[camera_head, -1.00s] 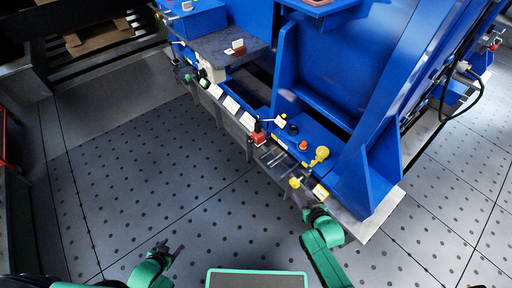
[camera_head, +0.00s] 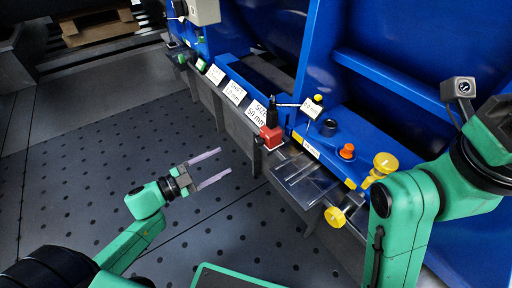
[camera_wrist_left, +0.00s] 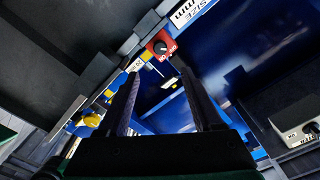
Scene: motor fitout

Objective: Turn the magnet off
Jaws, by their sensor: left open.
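The magnet is a red block with a black knob (camera_head: 270,137) on the front edge of the blue machine, beside the "SIZE 50 mm" label. In the left wrist view the red block and its round black knob (camera_wrist_left: 160,46) show just beyond my fingertips, with small white lettering too small to read surely. My left gripper (camera_head: 225,161) is open and empty, left of and apart from the red block. Its two fingers also show in the left wrist view (camera_wrist_left: 159,72). My right arm comes up at the right; its gripper fingers are not in view.
The blue machine (camera_head: 400,85) fills the back and right. Yellow knobs (camera_head: 335,216), an orange button (camera_head: 347,151) and a grey plate (camera_head: 304,181) sit right of the red block. White labels (camera_head: 234,92) line the edge to its left. The dotted floor (camera_head: 100,165) is clear.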

